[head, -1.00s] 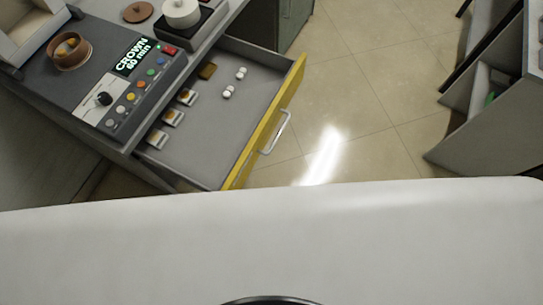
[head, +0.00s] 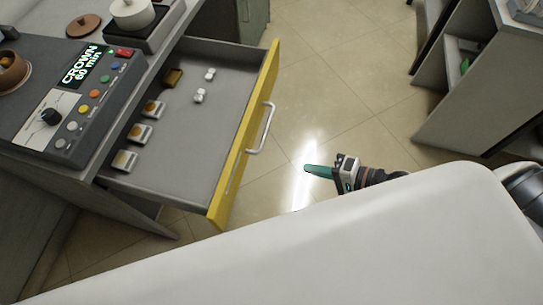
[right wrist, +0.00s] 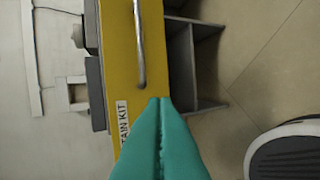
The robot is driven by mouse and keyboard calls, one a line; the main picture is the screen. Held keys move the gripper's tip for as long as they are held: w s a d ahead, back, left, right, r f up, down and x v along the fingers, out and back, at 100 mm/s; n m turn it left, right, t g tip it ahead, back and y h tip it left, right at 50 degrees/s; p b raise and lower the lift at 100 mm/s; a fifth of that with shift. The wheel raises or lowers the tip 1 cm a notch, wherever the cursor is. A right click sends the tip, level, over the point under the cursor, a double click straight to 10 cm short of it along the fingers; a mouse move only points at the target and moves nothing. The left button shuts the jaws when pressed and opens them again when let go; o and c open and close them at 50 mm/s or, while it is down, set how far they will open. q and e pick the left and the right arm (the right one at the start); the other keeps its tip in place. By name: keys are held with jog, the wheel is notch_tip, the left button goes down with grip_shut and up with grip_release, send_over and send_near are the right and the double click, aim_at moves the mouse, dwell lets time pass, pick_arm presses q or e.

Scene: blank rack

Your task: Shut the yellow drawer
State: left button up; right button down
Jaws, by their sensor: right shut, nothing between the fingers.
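The yellow drawer (head: 232,178) stands pulled out from the grey counter in the head view. Its front carries a metal bar handle (head: 268,125). Inside lie several small boxes (head: 140,133), a brown block (head: 173,77) and small white pieces (head: 199,96). My right gripper (head: 308,170), with teal fingers, is shut and empty. It is out in front of the drawer front, apart from it in the head view. In the right wrist view the closed fingertips (right wrist: 160,101) point toward the yellow front (right wrist: 117,50) and its handle (right wrist: 139,45). A label is partly hidden by the fingers. My left gripper is out of view.
A control panel (head: 60,118) with a lit display sits on the counter beside the drawer. A white pot (head: 131,14) stands behind it. Open tiled floor (head: 345,75) lies in front of the drawer. A grey shelf unit (head: 470,95) stands at the right.

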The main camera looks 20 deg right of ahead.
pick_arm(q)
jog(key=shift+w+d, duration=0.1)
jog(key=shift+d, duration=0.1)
pick_arm(e)
jog(key=r+x, duration=0.2)
jog(key=x, duration=0.9)
jog(key=shift+w+a, duration=0.3)
jog(key=shift+w, duration=0.1)
jog(key=shift+a, duration=0.1)
